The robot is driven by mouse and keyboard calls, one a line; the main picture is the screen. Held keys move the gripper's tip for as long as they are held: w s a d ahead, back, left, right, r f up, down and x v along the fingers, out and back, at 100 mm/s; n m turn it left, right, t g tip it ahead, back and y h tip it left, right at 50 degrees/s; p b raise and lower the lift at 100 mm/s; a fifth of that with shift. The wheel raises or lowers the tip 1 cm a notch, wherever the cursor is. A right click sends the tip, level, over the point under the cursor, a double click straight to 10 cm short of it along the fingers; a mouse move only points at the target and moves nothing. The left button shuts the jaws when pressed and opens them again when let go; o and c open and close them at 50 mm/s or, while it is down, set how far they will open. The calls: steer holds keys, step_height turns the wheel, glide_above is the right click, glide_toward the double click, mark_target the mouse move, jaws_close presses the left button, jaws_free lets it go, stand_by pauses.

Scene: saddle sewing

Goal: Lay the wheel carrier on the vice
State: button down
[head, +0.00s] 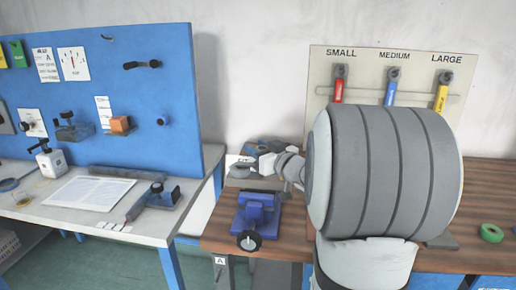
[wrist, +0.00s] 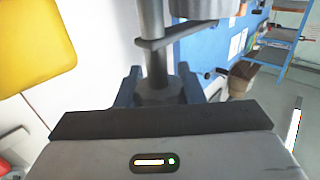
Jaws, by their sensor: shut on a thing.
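The blue vice (head: 258,212) stands on the wooden bench in the head view, with its round dark handle toward the front. In the wrist view my gripper (wrist: 160,82) is shut on the wheel carrier (wrist: 152,35), a grey metal piece with a round post and a flat collar. Its lower end sits between the two dark blue fingers. In the head view the wrist end of my arm is above and behind the vice. Whether the carrier touches the vice cannot be told.
My large grey arm covers much of the wooden bench (head: 478,205). A tool board (head: 435,62) with red, blue and yellow handles stands behind. A green tape roll (head: 491,233) lies at right. A white table (head: 60,222) with a blue pegboard (head: 100,55) is at left.

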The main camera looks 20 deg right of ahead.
steer(key=shift+f+b, duration=0.8)
steer(key=shift+f, duration=0.25)
steer(key=c, duration=1.2)
jaws_free()
steer(key=o, duration=0.3)
steer(key=shift+s+f, duration=0.1)
steer(key=v, duration=0.7)
steer(key=shift+s+d, duration=0.1)
steer(key=shift+s, duration=0.3)
